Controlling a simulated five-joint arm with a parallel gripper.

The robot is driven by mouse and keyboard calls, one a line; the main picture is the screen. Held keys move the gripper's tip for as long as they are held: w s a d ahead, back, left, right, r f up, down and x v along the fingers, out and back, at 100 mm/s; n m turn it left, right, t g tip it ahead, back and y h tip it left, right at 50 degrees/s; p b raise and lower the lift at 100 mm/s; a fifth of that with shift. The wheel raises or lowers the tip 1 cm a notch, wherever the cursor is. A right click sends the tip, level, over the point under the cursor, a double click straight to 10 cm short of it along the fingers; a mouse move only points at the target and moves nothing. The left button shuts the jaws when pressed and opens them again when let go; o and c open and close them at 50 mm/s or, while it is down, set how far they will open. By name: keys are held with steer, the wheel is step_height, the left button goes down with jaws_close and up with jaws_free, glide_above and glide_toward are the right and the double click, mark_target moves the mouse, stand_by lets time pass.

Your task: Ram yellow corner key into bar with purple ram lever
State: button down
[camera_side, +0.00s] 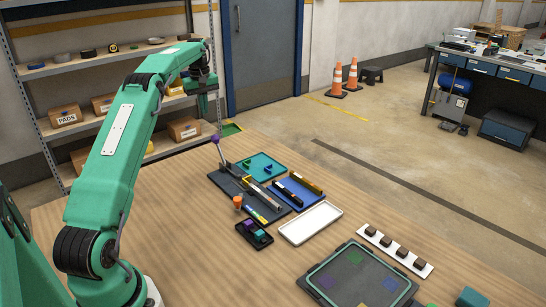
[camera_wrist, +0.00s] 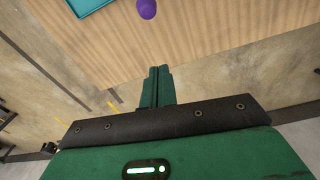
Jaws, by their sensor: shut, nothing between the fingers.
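The purple knob (camera_side: 215,139) tops the ram lever, whose rod slants up from the left end of the dark fixture (camera_side: 225,182) on the table. The knob also shows in the wrist view (camera_wrist: 147,8), beyond my fingertips and apart from them. My gripper (camera_side: 217,118) hangs above the lever in the side view. In the wrist view its green fingers (camera_wrist: 158,72) are together and empty. A pale bar (camera_side: 257,190) lies along the fixture. I cannot make out the yellow corner key for certain; small yellow spots show around the fixture.
A teal tray (camera_side: 275,163) with small corner pieces lies behind the fixture. A blue tray (camera_side: 279,199) holds a black and a yellow bar. An orange-topped piece (camera_side: 238,201), a black bin (camera_side: 248,239) and an empty white tray (camera_side: 310,224) stand nearby. Table front left is clear.

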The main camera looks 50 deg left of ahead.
mark_target(219, 150)
steer(key=shift+f, duration=0.1)
steer(key=d+f, duration=0.3)
steer(key=f, duration=0.5)
steer(key=shift+d+f, duration=0.25)
steer(key=shift+d, duration=0.1)
stand_by(0.5)
steer(key=shift+d+r, duration=0.15)
stand_by(0.4)
